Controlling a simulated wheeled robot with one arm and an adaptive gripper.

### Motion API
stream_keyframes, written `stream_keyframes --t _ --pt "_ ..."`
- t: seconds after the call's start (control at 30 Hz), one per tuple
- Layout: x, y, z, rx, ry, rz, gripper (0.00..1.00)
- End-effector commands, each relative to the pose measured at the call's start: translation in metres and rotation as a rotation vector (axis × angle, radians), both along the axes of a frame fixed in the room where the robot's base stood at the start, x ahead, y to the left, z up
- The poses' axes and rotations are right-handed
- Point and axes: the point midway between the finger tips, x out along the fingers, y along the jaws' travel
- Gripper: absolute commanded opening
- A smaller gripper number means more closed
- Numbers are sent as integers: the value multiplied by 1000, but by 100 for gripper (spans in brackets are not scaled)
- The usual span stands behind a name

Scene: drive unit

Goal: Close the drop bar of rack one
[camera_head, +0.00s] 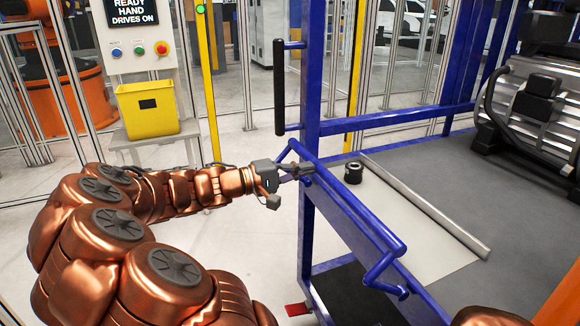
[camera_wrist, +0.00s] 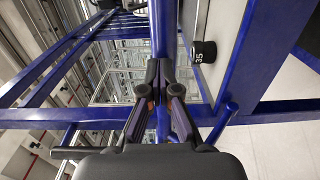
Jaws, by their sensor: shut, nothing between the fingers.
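The drop bar (camera_head: 355,210) is a thin blue bent tube. It runs along the front edge of the blue rack frame, from beside the upright post (camera_head: 311,100) down to a bent end at lower right. My gripper (camera_head: 304,170) is at the bar's upper left end, close to the post. In the wrist view the fingers (camera_wrist: 163,68) are together, with a blue tube (camera_wrist: 160,30) running beyond their tips. I cannot tell whether they touch it. The gripper is shut and holds nothing. My arm hides little of the bar.
A black cylindrical piece (camera_head: 353,173) stands on the rack's deck (camera_head: 405,160), near a grey rail (camera_head: 425,205). A large grey drive unit (camera_head: 545,110) sits at right. A black vertical handle (camera_head: 280,88) is on the post. A yellow bin (camera_head: 147,112) stands behind my arm.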

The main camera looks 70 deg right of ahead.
Motion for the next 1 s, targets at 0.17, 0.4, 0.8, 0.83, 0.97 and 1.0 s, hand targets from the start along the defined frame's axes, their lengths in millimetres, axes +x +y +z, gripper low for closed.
stream_keyframes --t 0.17,0.4,0.8,0.83,0.97,1.0 --pt "-22 -18 24 111 -133 -4 0" --pt "-49 -44 30 263 -292 -4 0" --pt "-82 -76 25 449 -492 0 0" --pt "-83 -77 24 459 -503 0 0" --pt "-90 -83 20 497 -541 -1 0" --pt "-92 -85 20 507 -550 -1 0"
